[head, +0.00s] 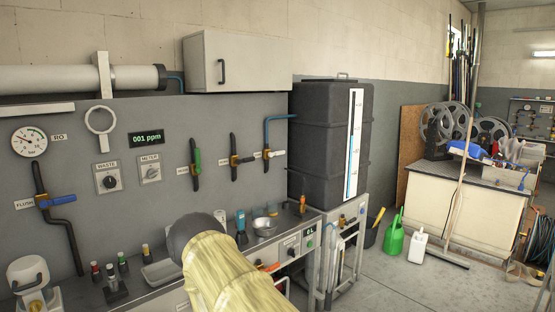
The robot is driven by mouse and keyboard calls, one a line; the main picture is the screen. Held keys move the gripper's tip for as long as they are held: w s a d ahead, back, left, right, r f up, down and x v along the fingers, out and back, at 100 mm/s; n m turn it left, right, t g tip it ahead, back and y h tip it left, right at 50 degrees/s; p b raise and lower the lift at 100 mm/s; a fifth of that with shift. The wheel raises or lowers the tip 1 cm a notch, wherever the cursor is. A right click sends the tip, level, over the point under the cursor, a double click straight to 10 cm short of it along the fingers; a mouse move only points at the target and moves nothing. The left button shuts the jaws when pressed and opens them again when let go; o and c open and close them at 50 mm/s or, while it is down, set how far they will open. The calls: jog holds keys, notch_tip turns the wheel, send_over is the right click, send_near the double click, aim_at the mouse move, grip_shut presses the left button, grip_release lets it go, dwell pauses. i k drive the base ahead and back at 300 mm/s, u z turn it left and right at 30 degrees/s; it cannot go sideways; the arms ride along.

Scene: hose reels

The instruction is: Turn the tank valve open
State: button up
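A large dark grey tank (318,150) with a white level strip (354,145) stands right of the grey panel. A blue pipe (268,128) runs from its upper part down to a valve with a white handle (275,154) on the panel. To its left are a black-handled valve (234,145) and a green-handled valve (197,158). Their small labels are too small to read. A blue-handled valve (58,201) labelled FLUSH sits at far left. My yellow-covered arm reaches up from the bottom centre over the bench. My gripper does not show.
A bench (150,298) with small bottles, a tray and a bowl runs below the panel. A wall cabinet (238,62) hangs above. A green watering can (393,240) and white jug (418,246) stand on the floor right of the tank. A white worktable (445,220) is beyond.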

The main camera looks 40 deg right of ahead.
aim_at(271, 154)
jog(key=z, duration=0.85)
jog(key=i, duration=1.2)
jog(key=z, duration=0.5)
jog(key=k, duration=0.35)
jog(key=u, duration=0.7)
jog(key=i, duration=1.1)
jog(key=z, duration=0.55)
